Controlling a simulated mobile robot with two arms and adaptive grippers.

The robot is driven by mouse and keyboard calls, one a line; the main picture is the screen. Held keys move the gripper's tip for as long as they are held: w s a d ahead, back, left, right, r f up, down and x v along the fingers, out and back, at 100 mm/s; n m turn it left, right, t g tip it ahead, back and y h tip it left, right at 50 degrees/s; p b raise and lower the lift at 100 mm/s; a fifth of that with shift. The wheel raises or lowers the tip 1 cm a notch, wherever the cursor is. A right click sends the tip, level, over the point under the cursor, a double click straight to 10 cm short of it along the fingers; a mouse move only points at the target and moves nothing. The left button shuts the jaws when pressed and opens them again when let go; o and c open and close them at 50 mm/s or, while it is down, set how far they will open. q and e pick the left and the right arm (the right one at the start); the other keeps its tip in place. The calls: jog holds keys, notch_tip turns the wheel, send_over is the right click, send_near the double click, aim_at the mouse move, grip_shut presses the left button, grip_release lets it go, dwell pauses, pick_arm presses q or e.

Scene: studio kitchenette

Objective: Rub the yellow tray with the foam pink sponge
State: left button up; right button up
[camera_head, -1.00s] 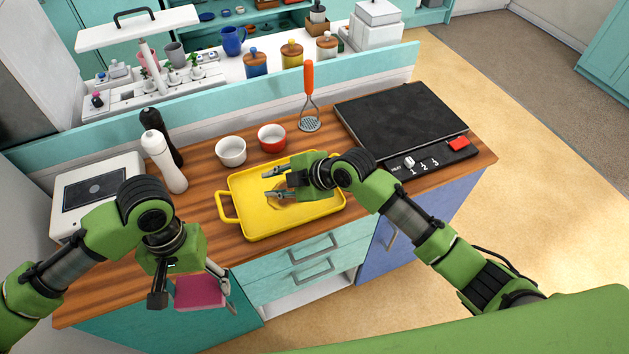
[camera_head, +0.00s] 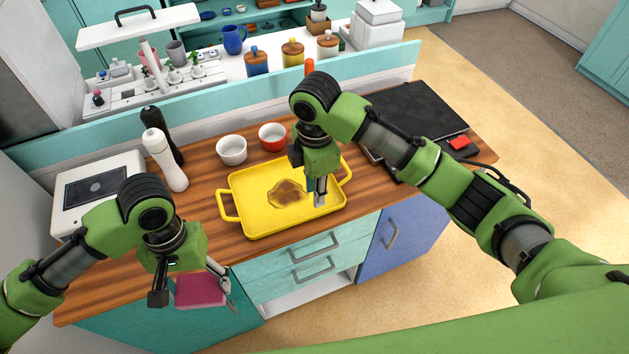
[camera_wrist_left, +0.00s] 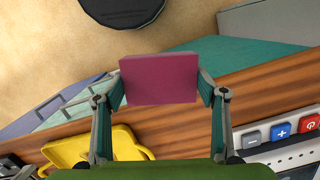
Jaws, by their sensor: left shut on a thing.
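The yellow tray (camera_head: 262,222) lies on the wooden counter with a brown stain (camera_head: 287,193) on its floor. Part of the tray shows in the left wrist view (camera_wrist_left: 70,150). My left gripper (camera_head: 192,294) is shut on the pink sponge (camera_head: 201,290), holding it in front of the counter edge, left of the tray and apart from it. The sponge (camera_wrist_left: 158,79) sits between both fingers in the left wrist view. My right gripper (camera_head: 318,198) points down over the tray's right part. Its fingers are seen edge-on, so its opening is unclear, as is whether it touches the tray.
A white bowl (camera_head: 231,150) and a red bowl (camera_head: 272,136) stand behind the tray. White (camera_head: 165,160) and black (camera_head: 160,135) mills stand at left beside a white appliance (camera_head: 97,190). A dark cooktop (camera_head: 420,108) is at right. The masher (camera_head: 309,67) is mostly hidden.

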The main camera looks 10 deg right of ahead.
aim_at(315, 214)
notch_tip(315, 214, down, 9)
jog(key=shift+f, duration=0.1)
jog(key=shift+c, duration=0.3)
grip_shut()
